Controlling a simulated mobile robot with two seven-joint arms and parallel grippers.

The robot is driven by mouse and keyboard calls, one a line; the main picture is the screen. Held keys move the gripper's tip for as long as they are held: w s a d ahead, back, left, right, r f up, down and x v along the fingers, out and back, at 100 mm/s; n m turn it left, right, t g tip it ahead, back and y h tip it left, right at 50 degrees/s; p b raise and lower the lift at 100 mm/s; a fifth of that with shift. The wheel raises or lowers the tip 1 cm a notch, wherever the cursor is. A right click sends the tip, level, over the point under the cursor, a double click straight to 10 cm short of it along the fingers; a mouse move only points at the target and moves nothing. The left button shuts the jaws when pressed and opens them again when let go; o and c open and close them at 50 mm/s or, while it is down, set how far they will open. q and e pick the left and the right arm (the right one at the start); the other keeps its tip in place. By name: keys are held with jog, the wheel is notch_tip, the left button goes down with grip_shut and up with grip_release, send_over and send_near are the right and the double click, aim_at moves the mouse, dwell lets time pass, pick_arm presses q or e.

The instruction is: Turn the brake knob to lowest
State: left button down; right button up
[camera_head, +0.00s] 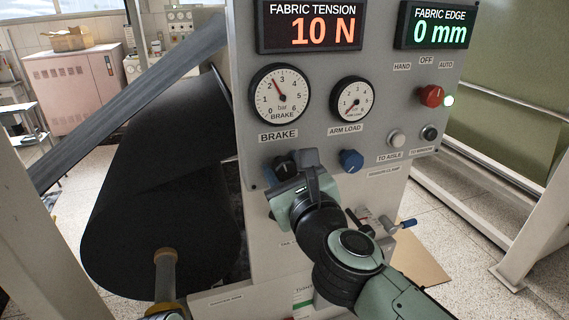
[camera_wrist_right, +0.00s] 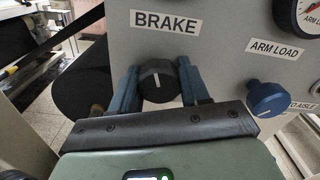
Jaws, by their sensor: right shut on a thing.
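The black brake knob (camera_head: 283,168) sits on the grey panel under the BRAKE label and gauge. My right gripper (camera_head: 291,167) is at the knob, its body partly covering it in the head view. In the right wrist view, the knob (camera_wrist_right: 158,74) is between the two blue fingers of my right gripper (camera_wrist_right: 158,84), which are closed on its sides. Its white mark is close to vertical there. The brake gauge (camera_head: 279,107) has its needle between 2 and 3 bar. The fabric tension display (camera_head: 309,25) reads 10 N.
A blue arm load knob (camera_head: 351,161) is just right of my right gripper, under its gauge (camera_head: 351,100). A red selector (camera_head: 431,96) and two push buttons are further right. A large black fabric roll (camera_head: 150,210) is left of the panel. A blue-handled lever (camera_head: 405,223) is below.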

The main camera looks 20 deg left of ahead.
jog(key=n+p, duration=0.3)
jog(key=n, duration=0.3)
jog(key=shift+r+n, duration=0.1)
jog(key=shift+n, duration=0.2)
jog(key=n+p, duration=0.2)
jog(key=n, duration=0.2)
jog(key=shift+d+n, duration=0.1)
jog(key=shift+n, duration=0.2)
jog(key=n+p, duration=0.3)
jog(key=n, duration=0.3)
jog(key=shift+r, duration=0.1)
pick_arm(q)
notch_tip(320, 180, up, 10)
jog(key=p, duration=0.2)
jog(key=shift+w+r+p, duration=0.25)
jog(key=shift+w+p, duration=0.1)
jog(key=shift+w, duration=0.05)
pick_arm(e)
jog(key=n, duration=0.6)
jog(key=o, duration=1)
jog(key=shift+o, duration=0.2)
